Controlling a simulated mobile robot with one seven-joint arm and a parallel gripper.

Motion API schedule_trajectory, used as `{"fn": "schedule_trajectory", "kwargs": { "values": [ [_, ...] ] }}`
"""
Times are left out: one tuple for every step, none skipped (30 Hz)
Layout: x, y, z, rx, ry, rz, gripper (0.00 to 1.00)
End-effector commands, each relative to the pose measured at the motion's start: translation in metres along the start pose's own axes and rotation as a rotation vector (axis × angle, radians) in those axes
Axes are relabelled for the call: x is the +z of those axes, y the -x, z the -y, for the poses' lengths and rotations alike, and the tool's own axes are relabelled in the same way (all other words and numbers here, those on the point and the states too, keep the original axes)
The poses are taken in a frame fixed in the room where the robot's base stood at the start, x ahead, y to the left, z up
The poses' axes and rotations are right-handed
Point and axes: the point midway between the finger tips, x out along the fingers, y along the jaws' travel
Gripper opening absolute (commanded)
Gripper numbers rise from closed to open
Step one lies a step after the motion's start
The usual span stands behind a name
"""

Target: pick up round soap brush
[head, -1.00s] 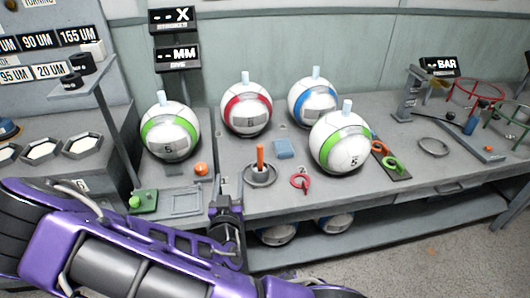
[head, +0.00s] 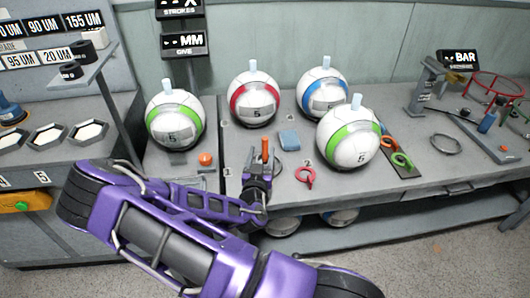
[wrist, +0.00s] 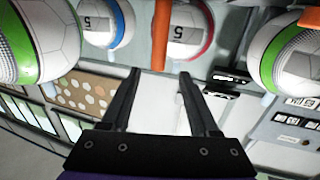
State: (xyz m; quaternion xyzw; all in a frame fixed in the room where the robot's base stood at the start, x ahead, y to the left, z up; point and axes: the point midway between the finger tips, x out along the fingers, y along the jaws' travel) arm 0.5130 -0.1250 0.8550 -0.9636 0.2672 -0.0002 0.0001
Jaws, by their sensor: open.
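The round soap brush appears to be the upright orange handle (head: 265,150) standing in a round grey dish on the bench; my gripper hides most of its lower part. In the wrist view the orange handle (wrist: 162,35) stands in line with the gap between my fingers, beyond their tips. My gripper (head: 258,170) is open and empty, just in front of the handle at the bench's front edge. Its two dark fingers (wrist: 160,75) show spread apart in the wrist view. I cannot tell whether they touch anything.
Several balls stand on the bench, including a red-striped one (head: 252,99) behind the handle and a green-striped one (head: 347,138) to the right. A blue block (head: 288,140) and a red ring (head: 305,177) lie close by. An orange knob (head: 205,159) is left.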

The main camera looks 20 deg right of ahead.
Motion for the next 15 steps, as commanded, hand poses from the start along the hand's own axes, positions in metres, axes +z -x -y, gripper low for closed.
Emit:
{"fn": "schedule_trajectory", "kwargs": {
  "values": [
    [0.0,-0.006,-0.001,0.001,0.001,0.0,0.61],
    [0.0,-0.008,-0.001,0.001,0.0,0.0,0.61],
    [0.0,-0.01,0.0,0.001,0.0,0.0,0.61],
    [0.0,-0.011,0.0,0.0,0.0,0.0,0.61],
    [0.0,-0.013,0.0,0.0,0.0,0.0,0.61],
    [0.0,-0.015,-0.001,0.0,0.001,0.0,0.61],
    [0.0,-0.018,-0.001,0.0,0.001,-0.001,0.61],
    [0.0,-0.022,-0.001,0.0,0.001,-0.001,0.61],
    [0.001,-0.028,-0.002,0.001,0.002,0.0,0.61],
    [0.002,-0.033,-0.003,0.001,0.002,-0.001,0.61],
    [0.002,-0.038,-0.003,0.0,0.001,-0.002,0.61],
    [0.002,-0.044,-0.003,0.0,0.001,-0.001,0.61],
    [0.002,-0.048,-0.003,0.0,0.0,-0.001,0.61],
    [0.002,-0.052,-0.003,0.0,0.0,0.0,0.61],
    [0.002,-0.057,-0.003,0.001,0.0,-0.001,0.61]
  ]
}}
